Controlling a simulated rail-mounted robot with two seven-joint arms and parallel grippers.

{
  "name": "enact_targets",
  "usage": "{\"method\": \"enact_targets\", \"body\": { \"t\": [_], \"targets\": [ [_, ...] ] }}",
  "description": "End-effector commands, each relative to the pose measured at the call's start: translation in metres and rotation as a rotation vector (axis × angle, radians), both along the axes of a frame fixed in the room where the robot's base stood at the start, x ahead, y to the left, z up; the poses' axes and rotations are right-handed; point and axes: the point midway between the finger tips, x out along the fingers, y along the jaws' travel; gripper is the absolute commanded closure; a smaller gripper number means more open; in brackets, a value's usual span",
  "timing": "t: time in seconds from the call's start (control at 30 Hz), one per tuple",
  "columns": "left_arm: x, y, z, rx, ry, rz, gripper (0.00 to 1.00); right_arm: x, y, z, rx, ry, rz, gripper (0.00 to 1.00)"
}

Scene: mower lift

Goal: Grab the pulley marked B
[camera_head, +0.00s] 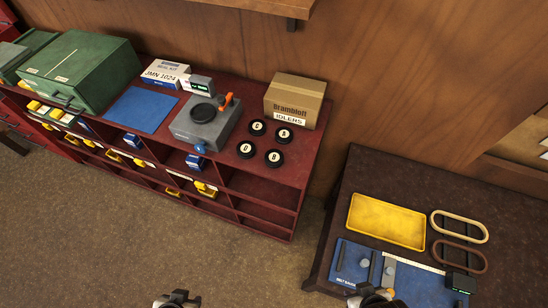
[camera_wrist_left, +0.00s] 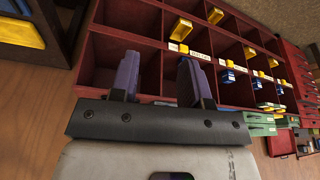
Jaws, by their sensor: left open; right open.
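The pulley marked B (camera_head: 274,158) is a black disc with a white label. It lies on top of the red cabinet (camera_head: 270,182), front right in a group of black pulleys. The pulley marked A (camera_head: 283,134) is behind it, and a pulley that seems marked D (camera_head: 245,150) is to its left. Another pulley (camera_head: 257,127), its letter small, lies behind that one. My left gripper (camera_head: 177,299) is at the bottom edge, well away from the pulleys; in the left wrist view its fingers (camera_wrist_left: 158,78) are apart and empty. My right gripper (camera_head: 376,296) is by the dark table, open.
The dark table at right holds a yellow tray (camera_head: 386,222), belt loops (camera_head: 460,227) and a blue board (camera_head: 415,284). Floor in front is clear.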

Motion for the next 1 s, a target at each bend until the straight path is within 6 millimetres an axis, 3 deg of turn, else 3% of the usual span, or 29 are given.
{"method": "enact_targets", "body": {
  "t": [0.37,0.9,1.0],
  "targets": [
    [0.0,0.0,0.0,0.0,0.0,0.0,0.56,0.0,0.0001,0.0,0.0,0.0,0.0,0.57],
    [0.0,0.0,0.0,0.0,0.0,0.0,0.04,-0.0001,0.0001,0.0,0.0,0.0,0.0,0.57],
    [0.0,0.0,0.0,0.0,0.0,0.0,0.0,-0.0001,0.0001,0.0,0.0,0.0,0.0,0.57]
  ]
}}
